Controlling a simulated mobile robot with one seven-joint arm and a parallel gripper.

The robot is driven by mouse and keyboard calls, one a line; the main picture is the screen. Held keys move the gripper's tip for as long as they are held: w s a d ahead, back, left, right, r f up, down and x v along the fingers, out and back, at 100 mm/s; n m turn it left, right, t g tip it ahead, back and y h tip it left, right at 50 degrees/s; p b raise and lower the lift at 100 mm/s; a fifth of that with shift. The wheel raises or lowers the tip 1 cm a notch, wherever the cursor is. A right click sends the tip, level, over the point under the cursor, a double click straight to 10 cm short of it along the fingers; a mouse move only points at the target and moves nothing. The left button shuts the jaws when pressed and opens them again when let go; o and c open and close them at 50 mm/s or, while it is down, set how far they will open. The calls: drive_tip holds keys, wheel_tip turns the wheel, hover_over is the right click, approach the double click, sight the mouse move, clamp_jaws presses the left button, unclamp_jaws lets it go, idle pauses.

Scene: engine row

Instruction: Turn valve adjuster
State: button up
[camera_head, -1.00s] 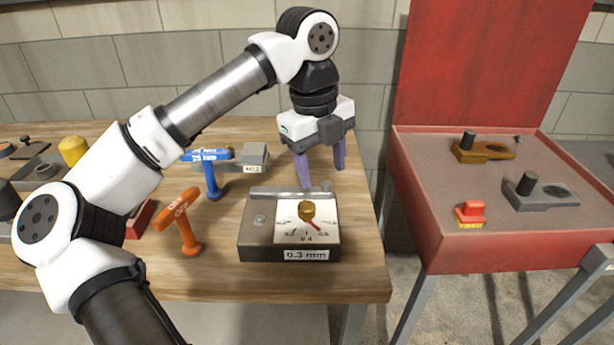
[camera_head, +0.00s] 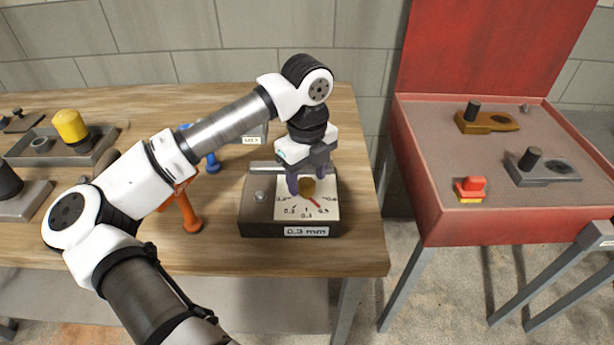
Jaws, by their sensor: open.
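The valve adjuster is a dark box (camera_head: 262,228) near the front of the wooden bench, labelled 0.3 mm. Its white dial face (camera_head: 290,209) carries a scale, a brass knob (camera_head: 308,187) and a red pointer (camera_head: 313,201) directed to the lower right. My gripper (camera_head: 301,188) is open, pointing down, with its purple fingers at the knob. One finger shows left of the knob and the other partly behind or right of it. I cannot tell whether they touch it. The gripper hides part of the dial's top and the bar behind it.
An orange T-handled tool (camera_head: 190,212) stands left of the box, partly behind my arm. A blue tool (camera_head: 212,163) stands farther back. A grey tray with a yellow-capped part (camera_head: 71,127) is at left. A red bin (camera_head: 435,215) with several parts stands right, across a gap.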

drive_tip(key=shift+f, duration=1.1)
drive_tip(key=c, duration=1)
